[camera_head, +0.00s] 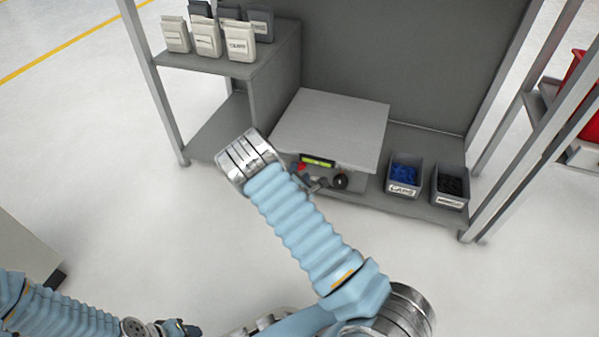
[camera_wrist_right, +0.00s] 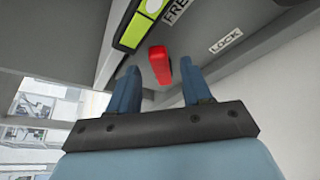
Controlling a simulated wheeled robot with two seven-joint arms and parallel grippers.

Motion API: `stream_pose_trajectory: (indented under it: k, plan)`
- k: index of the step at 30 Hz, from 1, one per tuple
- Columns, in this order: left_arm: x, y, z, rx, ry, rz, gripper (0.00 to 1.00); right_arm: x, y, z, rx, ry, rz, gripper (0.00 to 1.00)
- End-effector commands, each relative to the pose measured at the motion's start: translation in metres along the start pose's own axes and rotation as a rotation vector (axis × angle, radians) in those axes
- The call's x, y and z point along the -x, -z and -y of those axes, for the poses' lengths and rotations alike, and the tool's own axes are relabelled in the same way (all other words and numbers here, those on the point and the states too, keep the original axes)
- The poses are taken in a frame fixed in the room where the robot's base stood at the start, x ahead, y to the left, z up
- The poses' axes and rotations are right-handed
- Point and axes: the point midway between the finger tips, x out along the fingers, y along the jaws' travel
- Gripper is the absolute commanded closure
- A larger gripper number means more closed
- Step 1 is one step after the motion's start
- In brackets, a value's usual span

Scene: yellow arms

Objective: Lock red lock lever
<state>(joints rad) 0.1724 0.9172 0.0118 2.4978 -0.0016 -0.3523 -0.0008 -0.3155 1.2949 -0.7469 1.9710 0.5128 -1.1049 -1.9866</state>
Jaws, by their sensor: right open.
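The red lock lever (camera_wrist_right: 159,64) sits on the grey front of the flat-topped box, beneath labels reading FREE (camera_wrist_right: 176,10) and LOCK (camera_wrist_right: 226,41) in the right wrist view. In the head view the lever (camera_head: 301,168) is a small red patch, partly hidden by my right arm. My right gripper (camera_wrist_right: 160,86) is open; its two blue fingers appear on either side of the lever's lower end in the picture. I cannot tell whether they touch it. My left gripper (camera_head: 183,329) is at the bottom edge of the head view, far from the box, its jaws unclear.
A yellow-green strip (camera_wrist_right: 133,30) is beside the lever. The grey box (camera_head: 330,125) stands on a shelf. Bins of blue (camera_head: 403,176) and black parts (camera_head: 451,188) stand to its right. Labelled containers (camera_head: 207,38) sit on the upper left shelf. Metal posts flank the rack.

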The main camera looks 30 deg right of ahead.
Motion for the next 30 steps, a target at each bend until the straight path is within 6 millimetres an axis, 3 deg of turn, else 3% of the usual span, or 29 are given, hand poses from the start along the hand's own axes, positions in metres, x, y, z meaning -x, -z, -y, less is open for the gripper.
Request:
stream_pose_trajectory:
  k: [6, 15, 25, 30]
  plan:
    - [-0.005, 0.000, 0.002, 0.000, 0.000, -0.002, 0.51, -0.022, 0.000, 0.001, -0.001, 0.001, 0.000, 0.51]
    - [-0.005, 0.000, 0.002, 0.000, 0.000, -0.002, 0.51, -0.025, 0.000, 0.000, 0.000, 0.001, -0.001, 0.51]
    - [-0.005, 0.000, 0.002, 0.000, 0.000, -0.002, 0.51, -0.024, 0.000, 0.000, -0.001, 0.001, -0.001, 1.00]
    - [-0.005, 0.000, 0.002, 0.000, 0.000, -0.002, 0.51, -0.024, 0.001, 0.001, -0.006, -0.001, -0.001, 1.00]
